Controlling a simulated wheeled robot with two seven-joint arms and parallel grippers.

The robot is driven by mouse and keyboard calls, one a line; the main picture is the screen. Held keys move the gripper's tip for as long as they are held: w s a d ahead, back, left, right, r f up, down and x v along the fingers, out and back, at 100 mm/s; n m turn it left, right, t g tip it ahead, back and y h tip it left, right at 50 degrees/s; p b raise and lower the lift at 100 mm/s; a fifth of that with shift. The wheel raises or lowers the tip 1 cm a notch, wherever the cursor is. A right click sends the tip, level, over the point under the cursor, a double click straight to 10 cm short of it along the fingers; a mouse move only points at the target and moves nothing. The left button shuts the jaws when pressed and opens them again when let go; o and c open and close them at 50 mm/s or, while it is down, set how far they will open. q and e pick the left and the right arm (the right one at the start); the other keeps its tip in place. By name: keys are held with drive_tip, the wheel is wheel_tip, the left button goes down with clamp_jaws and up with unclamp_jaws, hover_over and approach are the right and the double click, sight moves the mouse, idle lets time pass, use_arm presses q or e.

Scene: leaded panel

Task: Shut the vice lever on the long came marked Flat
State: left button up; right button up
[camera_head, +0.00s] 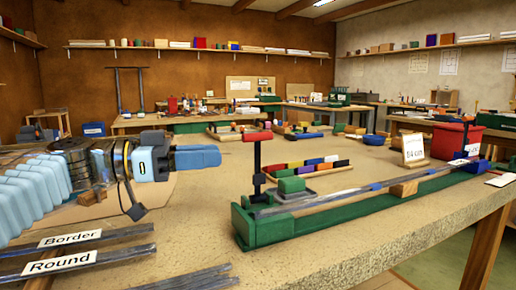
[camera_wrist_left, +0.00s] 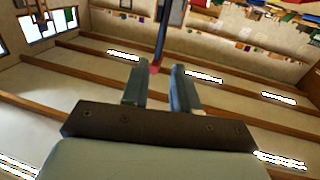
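The green vice (camera_head: 330,222) lies along the bench's front edge, with a long grey came (camera_head: 340,199) lying along its top. I cannot read a Flat label on that came. The vice's black lever (camera_head: 257,165) stands upright at the near left end, topped by a red grip (camera_head: 257,137). My left gripper (camera_head: 219,156) is just left of the lever, apart from it, pointing right. In the left wrist view, the gripper (camera_wrist_left: 159,68) is open and empty, and the lever (camera_wrist_left: 162,30) shows beyond, between the fingers, red end downward. My right gripper is not in view.
Cames labelled Border (camera_head: 70,238) and Round (camera_head: 60,262) lie at the left front. A green block (camera_head: 291,185), coloured pieces (camera_head: 305,165), a price-like card (camera_head: 413,150) and a red bin (camera_head: 455,139) stand behind the vice.

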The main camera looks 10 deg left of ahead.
use_arm(q)
drive_tip(key=p, duration=0.2)
hover_over(257, 194)
drive_tip(key=shift+w, duration=0.3)
clamp_jaws()
